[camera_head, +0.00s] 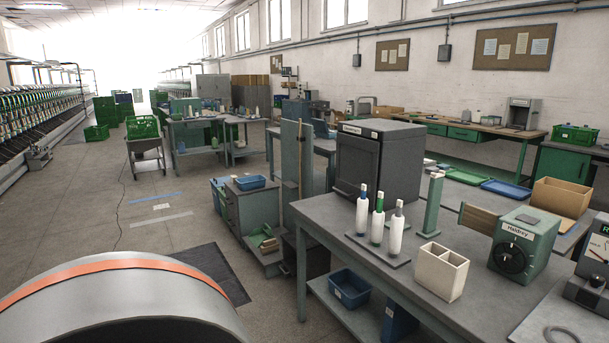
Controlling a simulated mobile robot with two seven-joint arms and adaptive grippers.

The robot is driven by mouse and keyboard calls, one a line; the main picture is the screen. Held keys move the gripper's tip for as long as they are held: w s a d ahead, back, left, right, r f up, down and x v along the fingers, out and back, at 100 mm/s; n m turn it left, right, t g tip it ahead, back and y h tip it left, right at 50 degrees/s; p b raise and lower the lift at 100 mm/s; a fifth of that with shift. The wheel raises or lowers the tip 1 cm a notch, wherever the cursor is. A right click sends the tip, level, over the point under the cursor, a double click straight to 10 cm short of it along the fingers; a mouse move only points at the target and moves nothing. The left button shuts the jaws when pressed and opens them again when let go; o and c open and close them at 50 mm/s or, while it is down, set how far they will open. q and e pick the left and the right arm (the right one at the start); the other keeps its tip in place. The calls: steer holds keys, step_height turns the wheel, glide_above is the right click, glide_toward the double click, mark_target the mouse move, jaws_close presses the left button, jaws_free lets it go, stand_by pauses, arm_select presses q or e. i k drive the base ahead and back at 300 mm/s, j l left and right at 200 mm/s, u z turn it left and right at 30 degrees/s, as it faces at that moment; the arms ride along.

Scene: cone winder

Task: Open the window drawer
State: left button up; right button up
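Under the long wooden-topped bench (470,127) by the right wall there are green drawer fronts (464,134), far from me and small in view. They look shut. No drawer is clearly marked as the window drawer, so I cannot tell which one it is. Neither of my grippers shows in this view.
A grey table (400,262) stands close at the right, with three bottle-like cones, a dark box-shaped oven (378,160), a white divided holder (442,271) and a green device (522,246). Open floor (100,200) lies at left. A green crate cart (145,140) stands beyond.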

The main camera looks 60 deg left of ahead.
mark_target(351, 192)
steer(key=u, duration=1.45)
steer(key=i+j+z, duration=0.2)
steer(key=z, duration=0.3)
steer(key=i+j+z, duration=0.15)
steer(key=j+z, duration=0.3)
steer(key=i+j+z, duration=0.15)
steer(key=j, duration=0.3)
steer(key=j+z, duration=0.15)
steer(key=j, duration=0.3)
steer(key=i, duration=0.05)
